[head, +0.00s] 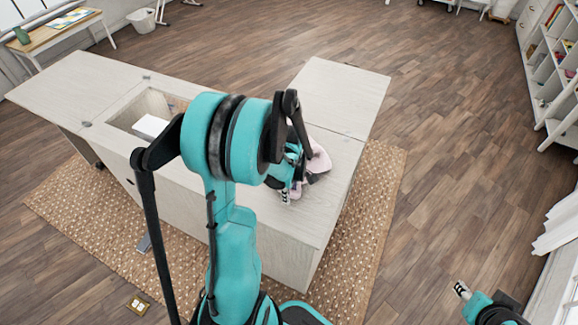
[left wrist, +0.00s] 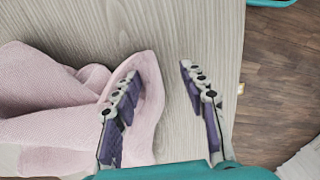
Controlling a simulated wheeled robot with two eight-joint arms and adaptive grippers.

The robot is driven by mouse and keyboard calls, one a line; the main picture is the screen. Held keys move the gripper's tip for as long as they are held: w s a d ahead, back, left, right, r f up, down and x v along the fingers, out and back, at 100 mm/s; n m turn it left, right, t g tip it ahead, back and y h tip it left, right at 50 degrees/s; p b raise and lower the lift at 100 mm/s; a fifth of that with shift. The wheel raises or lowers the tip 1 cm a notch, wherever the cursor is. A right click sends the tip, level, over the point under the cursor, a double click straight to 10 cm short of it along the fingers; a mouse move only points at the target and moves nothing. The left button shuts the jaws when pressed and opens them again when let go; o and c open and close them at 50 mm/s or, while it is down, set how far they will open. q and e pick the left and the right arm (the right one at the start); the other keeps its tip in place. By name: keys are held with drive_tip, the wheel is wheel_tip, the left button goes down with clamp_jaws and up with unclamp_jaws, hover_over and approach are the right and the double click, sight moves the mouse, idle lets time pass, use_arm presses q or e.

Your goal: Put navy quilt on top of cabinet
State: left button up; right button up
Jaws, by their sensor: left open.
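A pale pink cloth (head: 321,160) lies crumpled on top of the pale wood cabinet (head: 300,225); no navy quilt shows in either view. My left gripper (head: 291,186) is low over the cabinet top at the cloth. In the left wrist view, the left gripper (left wrist: 160,73) is open. Its left finger is against a raised fold of the pink cloth (left wrist: 50,105), and its right finger is over bare cabinet top (left wrist: 212,40). My arm hides part of the cloth in the head view. My right gripper (head: 462,290) is at the lower right, away from the cabinet.
The cabinet has an open well (head: 125,118) with a white item (head: 150,127) inside, and a leaf (head: 345,95) extends at the back. A woven rug (head: 375,215) lies under it. White shelves (head: 560,80) stand at the right. Wooden floor between is clear.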

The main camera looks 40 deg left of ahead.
use_arm(q)
drive_tip(key=s+d+r+p, duration=0.2)
drive_tip(key=s+r+p, duration=0.1)
drive_tip(key=r+p, duration=0.4)
wheel_tip(320, 180, up, 2)
drive_tip(key=shift+d+r, duration=0.25)
drive_tip(key=shift+d, duration=0.05)
drive_tip(key=shift+f, duration=0.1)
drive_tip(key=c, duration=0.5)
drive_tip(key=shift+w+a, duration=0.1)
drive_tip(key=shift+w, duration=0.15)
drive_tip(key=c, duration=0.5)
drive_tip(key=w+a+r, duration=0.1)
drive_tip(key=w+r, duration=0.1)
drive_tip(key=w, duration=0.7)
drive_tip(key=w+a+r, duration=0.2)
drive_tip(key=w, duration=0.7)
drive_tip(key=shift+w+a, duration=0.15)
drive_tip(key=shift+w, duration=0.05)
wheel_tip(320, 180, down, 3)
drive_tip(key=shift+s+r, duration=0.1)
drive_tip(key=shift+s, duration=0.05)
